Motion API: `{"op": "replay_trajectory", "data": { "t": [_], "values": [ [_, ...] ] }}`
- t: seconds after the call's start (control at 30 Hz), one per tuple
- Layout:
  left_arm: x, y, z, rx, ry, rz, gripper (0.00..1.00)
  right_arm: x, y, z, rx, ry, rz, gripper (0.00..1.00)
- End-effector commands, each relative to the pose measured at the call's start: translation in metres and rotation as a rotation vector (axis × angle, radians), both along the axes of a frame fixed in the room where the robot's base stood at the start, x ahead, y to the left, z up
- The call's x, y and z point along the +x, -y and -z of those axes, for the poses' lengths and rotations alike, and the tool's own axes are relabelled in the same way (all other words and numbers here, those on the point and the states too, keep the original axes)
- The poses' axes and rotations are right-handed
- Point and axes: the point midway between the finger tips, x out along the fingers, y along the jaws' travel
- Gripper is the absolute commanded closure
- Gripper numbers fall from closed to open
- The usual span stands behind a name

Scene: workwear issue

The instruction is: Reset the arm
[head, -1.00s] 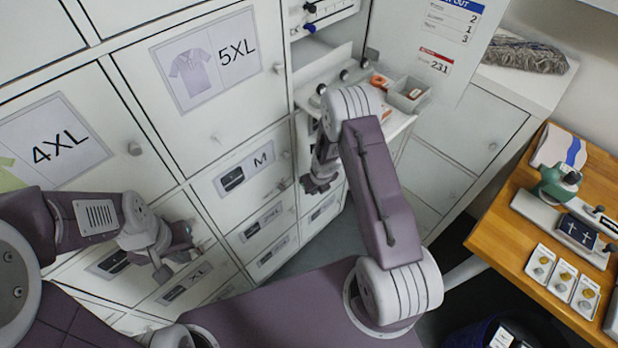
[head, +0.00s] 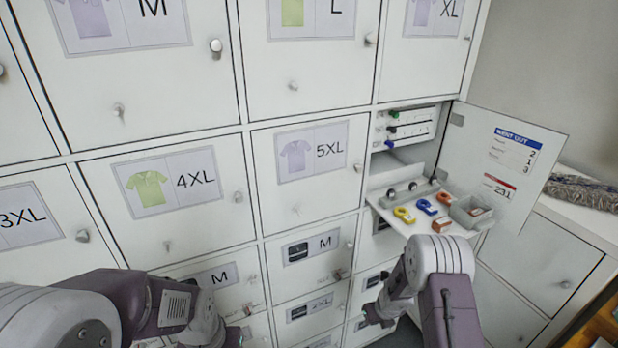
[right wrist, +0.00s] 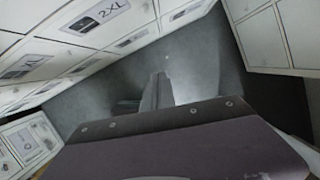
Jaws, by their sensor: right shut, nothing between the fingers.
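My right arm rises from the lower right of the head view, and its gripper (head: 376,318) hangs in front of the drawers below the pull-out shelf. In the right wrist view my right gripper (right wrist: 157,92) points down over the grey floor; it is shut and holds nothing. My left arm comes in from the lower left, bent over in front of the lower lockers. Its gripper (head: 237,337) shows only in part at the bottom edge, so its fingers cannot be made out.
A locker wall fills the view; the 5XL door (head: 312,195) and 4XL door (head: 205,232) are shut. An open door (head: 500,185) stands right of a shelf (head: 385,208) holding coloured tags and a grey bin (head: 470,211). A woven bundle (head: 585,190) lies on the right-hand cabinet.

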Motion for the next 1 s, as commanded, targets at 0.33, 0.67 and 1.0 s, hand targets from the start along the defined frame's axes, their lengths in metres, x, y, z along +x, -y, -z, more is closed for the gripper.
{"op": "replay_trajectory", "data": {
  "t": [0.33, 0.67, 1.0],
  "values": [
    [0.0, 0.0, 0.0, 0.0, 0.0, 0.0, 1.0, 0.036, -0.01, -0.097, 0.018, 0.169, 0.067, 1.0],
    [0.0, 0.0, 0.0, 0.0, 0.0, 0.0, 1.0, -0.027, 0.003, -0.217, 0.373, 0.255, 1.124, 1.0],
    [0.0, 0.0, 0.0, 0.0, 0.0, 0.0, 1.0, -0.202, -0.024, -0.187, -0.656, 0.085, -3.054, 1.0]
  ]
}}
